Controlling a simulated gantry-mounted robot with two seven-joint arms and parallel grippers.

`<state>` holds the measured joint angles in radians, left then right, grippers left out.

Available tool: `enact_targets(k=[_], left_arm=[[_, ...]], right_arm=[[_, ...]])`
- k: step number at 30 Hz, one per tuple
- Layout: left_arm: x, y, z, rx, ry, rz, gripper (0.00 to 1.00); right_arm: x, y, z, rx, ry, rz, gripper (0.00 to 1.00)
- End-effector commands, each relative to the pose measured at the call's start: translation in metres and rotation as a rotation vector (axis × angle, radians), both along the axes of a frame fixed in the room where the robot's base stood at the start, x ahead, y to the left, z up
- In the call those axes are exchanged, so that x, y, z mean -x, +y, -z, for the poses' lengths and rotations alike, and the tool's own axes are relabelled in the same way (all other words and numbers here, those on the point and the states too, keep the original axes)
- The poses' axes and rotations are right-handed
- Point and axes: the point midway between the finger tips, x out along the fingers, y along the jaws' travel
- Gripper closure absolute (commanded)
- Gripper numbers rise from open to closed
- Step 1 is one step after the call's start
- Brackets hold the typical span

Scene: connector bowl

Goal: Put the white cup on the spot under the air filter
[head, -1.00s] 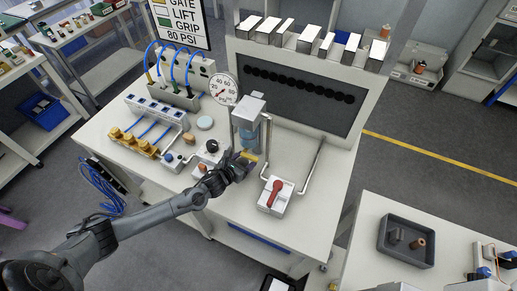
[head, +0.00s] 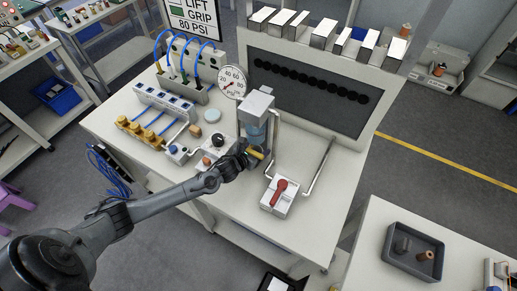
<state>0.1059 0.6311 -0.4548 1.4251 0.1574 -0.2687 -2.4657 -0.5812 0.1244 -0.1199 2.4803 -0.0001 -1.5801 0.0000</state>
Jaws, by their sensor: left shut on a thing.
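The air filter (head: 257,104) stands upright near the middle of the bench, with a grey top and a bluish bowl below. My left gripper (head: 252,156) is low at the foot of the filter, on its front side. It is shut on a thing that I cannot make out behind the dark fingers. A small yellow patch (head: 257,154) shows at the fingertips; I cannot tell what it belongs to. I cannot make out the white cup for certain. The spot under the filter is largely hidden by the hand. My right gripper is not in view.
A red-handled valve (head: 280,188) stands right of the hand, with a bent pipe (head: 320,168) behind it. A pressure gauge (head: 232,82), a pale disc (head: 212,115) and a black-knobbed block (head: 217,143) are to the left. Bare bench top lies in front.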

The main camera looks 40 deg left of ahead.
Motion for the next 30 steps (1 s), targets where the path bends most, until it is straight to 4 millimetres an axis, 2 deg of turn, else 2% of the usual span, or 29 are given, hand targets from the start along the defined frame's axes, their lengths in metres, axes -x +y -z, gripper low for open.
enact_targets(k=[2,3,7,19,23,30], left_arm=[[0.0,0.0,0.004,-0.001,0.0,0.0,0.64],[0.0,0.0,0.003,-0.001,0.0,0.0,0.3],[0.0,0.0,0.003,0.0,0.0,0.0,0.1],[0.0,0.0,-0.003,0.001,0.0,0.0,0.09],[0.014,0.0,-0.006,-0.002,0.001,0.001,0.09],[0.054,-0.001,-0.022,-0.002,0.003,0.003,0.09]], right_arm=[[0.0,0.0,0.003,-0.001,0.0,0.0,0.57],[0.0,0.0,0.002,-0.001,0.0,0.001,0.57],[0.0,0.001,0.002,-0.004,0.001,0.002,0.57],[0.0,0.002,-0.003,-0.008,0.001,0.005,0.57],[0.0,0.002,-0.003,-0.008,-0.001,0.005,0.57],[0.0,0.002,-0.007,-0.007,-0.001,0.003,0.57]])
